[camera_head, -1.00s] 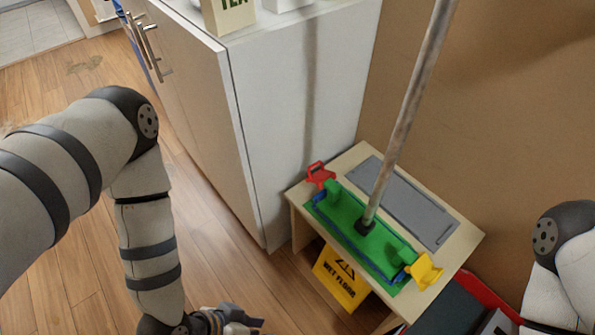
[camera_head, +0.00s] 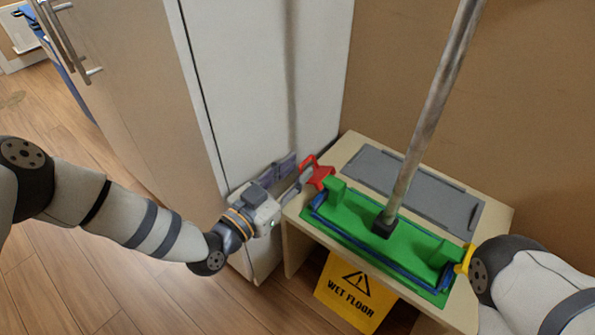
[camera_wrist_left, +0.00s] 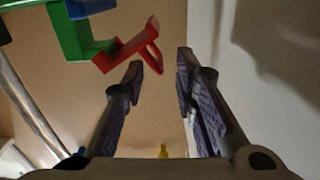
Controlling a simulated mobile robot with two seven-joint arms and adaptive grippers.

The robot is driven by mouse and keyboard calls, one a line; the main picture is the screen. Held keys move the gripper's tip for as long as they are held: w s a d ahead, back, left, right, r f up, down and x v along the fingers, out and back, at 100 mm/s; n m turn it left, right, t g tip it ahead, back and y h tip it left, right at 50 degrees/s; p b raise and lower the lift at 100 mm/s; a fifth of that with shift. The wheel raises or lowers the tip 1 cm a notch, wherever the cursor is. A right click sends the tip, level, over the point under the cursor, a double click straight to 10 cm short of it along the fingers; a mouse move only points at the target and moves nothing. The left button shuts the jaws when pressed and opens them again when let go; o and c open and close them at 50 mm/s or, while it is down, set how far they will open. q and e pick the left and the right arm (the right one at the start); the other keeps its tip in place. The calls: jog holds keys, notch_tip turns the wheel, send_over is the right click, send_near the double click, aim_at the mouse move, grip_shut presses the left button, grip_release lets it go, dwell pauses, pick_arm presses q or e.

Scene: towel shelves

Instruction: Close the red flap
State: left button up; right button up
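The red flap (camera_head: 317,174) sticks out at the left end of the green mop head (camera_head: 352,217), tilted up and outward. The mop head lies on a small wooden table, with its pole (camera_head: 428,125) standing up from it. My left gripper (camera_head: 299,170) is beside the red flap, with its fingers pointing toward it. In the left wrist view the fingers are apart and nothing is between them; the red flap (camera_wrist_left: 130,48) is just beyond and left of the fingertips. My right arm covers the right end of the mop head, by the yellow flap (camera_head: 466,259); its gripper cannot be made out.
The wooden table (camera_head: 340,150) also bears a grey flat pad (camera_head: 410,183). A white cabinet (camera_head: 262,80) stands close behind my left gripper. A yellow wet floor sign (camera_head: 354,290) stands under the table. Open wooden floor (camera_head: 100,265) is at left.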

pick_arm(q)
jog(key=shift+w+d, duration=0.45)
jog(key=shift+w, duration=0.15)
grip_shut()
pick_arm(e)
jog(key=shift+f, duration=0.15)
pick_arm(q)
jog(key=shift+a+f, duration=0.1)
